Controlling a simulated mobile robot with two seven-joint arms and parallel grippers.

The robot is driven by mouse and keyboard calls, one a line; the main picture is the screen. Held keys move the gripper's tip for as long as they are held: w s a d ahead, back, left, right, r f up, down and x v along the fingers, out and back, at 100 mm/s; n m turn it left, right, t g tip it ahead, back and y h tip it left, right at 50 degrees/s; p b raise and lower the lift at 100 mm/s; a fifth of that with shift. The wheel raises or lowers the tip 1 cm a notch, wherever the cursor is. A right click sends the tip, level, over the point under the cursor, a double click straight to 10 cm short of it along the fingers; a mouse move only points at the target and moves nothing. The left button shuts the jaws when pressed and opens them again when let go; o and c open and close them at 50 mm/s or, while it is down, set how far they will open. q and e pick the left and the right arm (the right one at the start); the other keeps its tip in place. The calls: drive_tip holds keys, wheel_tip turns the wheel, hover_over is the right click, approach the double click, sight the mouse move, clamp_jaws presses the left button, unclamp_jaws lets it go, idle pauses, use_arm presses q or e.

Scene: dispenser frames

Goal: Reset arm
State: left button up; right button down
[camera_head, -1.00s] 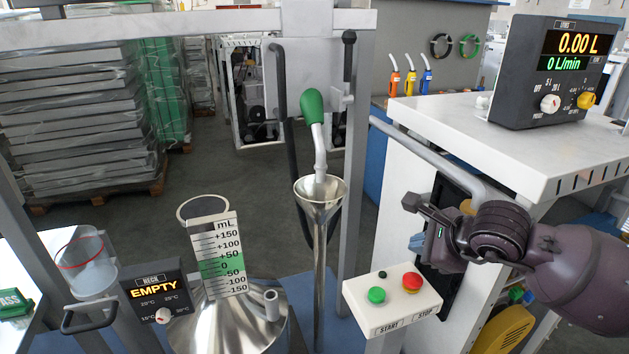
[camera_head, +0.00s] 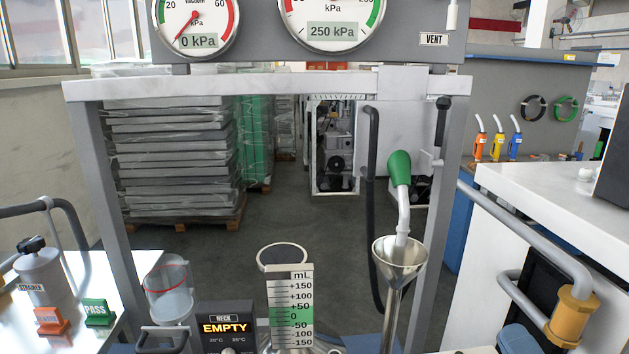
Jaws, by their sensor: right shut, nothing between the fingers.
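Neither of my grippers shows in the head view now. A nozzle with a green grip (camera_head: 399,168) hangs at the frame, its spout pointing down into a metal funnel (camera_head: 392,275). A brass-coloured cylinder (camera_head: 572,316) sits on the grey pipe at the lower right, with a blue part (camera_head: 518,340) beside it. A neck scale (camera_head: 292,310) marked in mL stands at the bottom middle, next to a display (camera_head: 225,328) reading EMPTY.
Two gauges (camera_head: 196,25) hang above the frame's white crossbar (camera_head: 270,85). A strainer (camera_head: 45,275) and the PASS (camera_head: 98,311) tag stand on the left table. A white counter (camera_head: 550,195) is at right. Wrapped stacks (camera_head: 170,155) stand behind.

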drive_tip(key=s+d+f+m+g+h, duration=0.45)
drive_tip(key=f+m, duration=0.25)
drive_tip(key=m, duration=0.2)
drive_tip(key=s+d+f+m+g+h, duration=0.3)
drive_tip(key=f+m+g+h, duration=0.25)
drive_tip(key=f+m, duration=0.2)
drive_tip(key=s+a+f+m+g+y, duration=0.2)
drive_tip(key=s+a+f+m+g, duration=0.1)
drive_tip(key=s+f+g, duration=0.3)
drive_tip(key=s+a+f+m+g+y, duration=0.2)
drive_tip(key=s+a+f+m+g, duration=0.15)
drive_tip(key=s, duration=0.45)
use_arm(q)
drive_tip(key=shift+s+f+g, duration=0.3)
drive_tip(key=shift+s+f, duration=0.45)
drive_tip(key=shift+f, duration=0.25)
use_arm(e)
drive_tip(key=w+f+n+t+y, duration=0.1)
drive_tip(key=w+f+t, duration=0.7)
drive_tip(key=f+t, duration=0.1)
drive_tip(key=shift+a+f+n, duration=0.3)
drive_tip(key=shift+a+f, duration=0.05)
drive_tip(key=shift+a, duration=0.05)
drive_tip(key=shift+w, duration=0.1)
